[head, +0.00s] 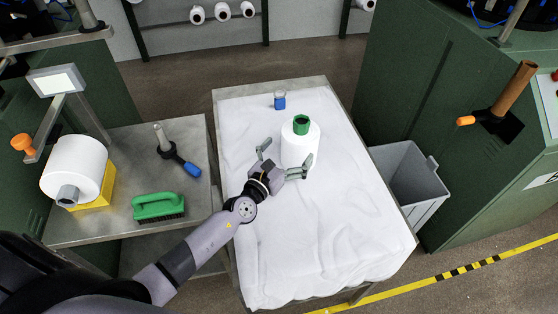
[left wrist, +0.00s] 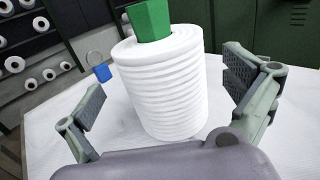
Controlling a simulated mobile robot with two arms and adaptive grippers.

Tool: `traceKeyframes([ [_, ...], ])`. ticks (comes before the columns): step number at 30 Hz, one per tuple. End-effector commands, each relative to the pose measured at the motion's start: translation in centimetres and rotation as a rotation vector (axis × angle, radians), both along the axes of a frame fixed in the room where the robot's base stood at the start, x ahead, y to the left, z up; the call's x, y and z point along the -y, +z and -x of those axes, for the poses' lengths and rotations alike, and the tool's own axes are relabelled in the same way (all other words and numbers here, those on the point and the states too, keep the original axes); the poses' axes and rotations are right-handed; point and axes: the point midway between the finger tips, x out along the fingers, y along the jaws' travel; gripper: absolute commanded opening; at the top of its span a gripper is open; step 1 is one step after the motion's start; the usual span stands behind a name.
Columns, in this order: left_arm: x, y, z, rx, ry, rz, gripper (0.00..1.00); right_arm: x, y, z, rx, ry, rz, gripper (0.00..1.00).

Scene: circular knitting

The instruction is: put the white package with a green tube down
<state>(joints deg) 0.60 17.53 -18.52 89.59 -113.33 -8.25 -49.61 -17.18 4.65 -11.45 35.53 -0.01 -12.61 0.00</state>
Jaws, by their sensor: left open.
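The white package (head: 300,148) with a green tube (head: 301,122) stands upright on the white cloth of the table (head: 330,226). In the left wrist view, the white package (left wrist: 165,85) is between the open fingers, with its green tube (left wrist: 152,19) on top. My left gripper (head: 284,160) is open, one finger on each side of the package. Gaps show between both fingers and the package in the left wrist view. My right gripper is not in view.
A side table at left holds a green brush (head: 158,206), a blue-handled tool (head: 178,158) and another white package (head: 74,167). A grey bin (head: 410,181) stands at right. The table's front is clear.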

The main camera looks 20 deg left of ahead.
Motion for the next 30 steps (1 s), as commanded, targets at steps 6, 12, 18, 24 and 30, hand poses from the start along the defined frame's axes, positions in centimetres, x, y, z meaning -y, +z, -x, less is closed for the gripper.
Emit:
traceKeyframes([
  [6, -0.8, -0.2, 4.0, -0.001, 0.001, 0.000, 1.00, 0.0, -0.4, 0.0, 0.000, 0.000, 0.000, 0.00],
  [12, -1.2, 0.0, 5.5, 0.001, 0.002, 0.000, 1.00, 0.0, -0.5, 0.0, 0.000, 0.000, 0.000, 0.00],
  [18, -1.2, 0.0, 5.7, 0.002, 0.001, 0.000, 1.00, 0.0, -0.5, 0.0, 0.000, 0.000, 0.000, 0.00],
  [24, -1.2, 0.0, 5.6, 0.001, 0.001, 0.000, 1.00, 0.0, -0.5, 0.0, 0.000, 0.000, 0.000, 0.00],
  [30, -1.2, 0.0, 5.6, 0.001, 0.001, 0.000, 1.00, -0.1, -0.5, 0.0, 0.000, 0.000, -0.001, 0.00],
])
